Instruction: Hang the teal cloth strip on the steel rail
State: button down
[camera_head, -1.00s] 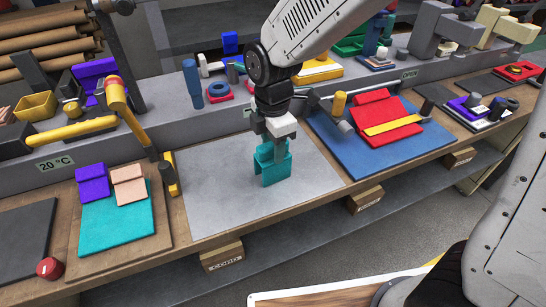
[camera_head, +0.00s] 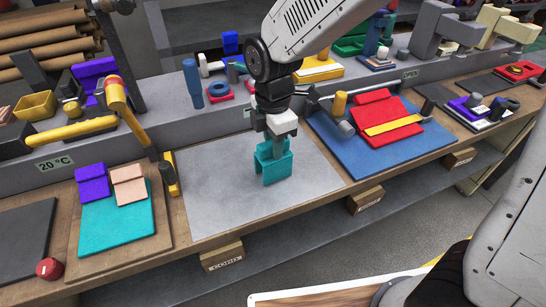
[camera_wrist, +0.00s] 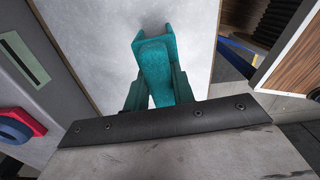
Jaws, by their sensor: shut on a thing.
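The teal cloth strip (camera_head: 273,168) is a folded, channel-like piece above the pale grey sheet in the middle of the bench. My gripper (camera_head: 279,146) points down and is shut on its upper part. In the wrist view the strip (camera_wrist: 154,72) lies between my two fingers (camera_wrist: 154,95). A gap between strip and sheet cannot be made out. A thin grey rod (camera_head: 319,97), perhaps the steel rail, shows to the right behind my gripper. Part of it is hidden by my wrist.
The pale grey sheet (camera_head: 220,185) has bare room on both sides. To the right lies a blue mat (camera_head: 345,150) with red and yellow pieces. To the left is a board with a teal sheet (camera_head: 120,220). A grey ledge (camera_head: 190,130) with tools runs along the back.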

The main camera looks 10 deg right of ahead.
jog(key=shift+r, duration=3)
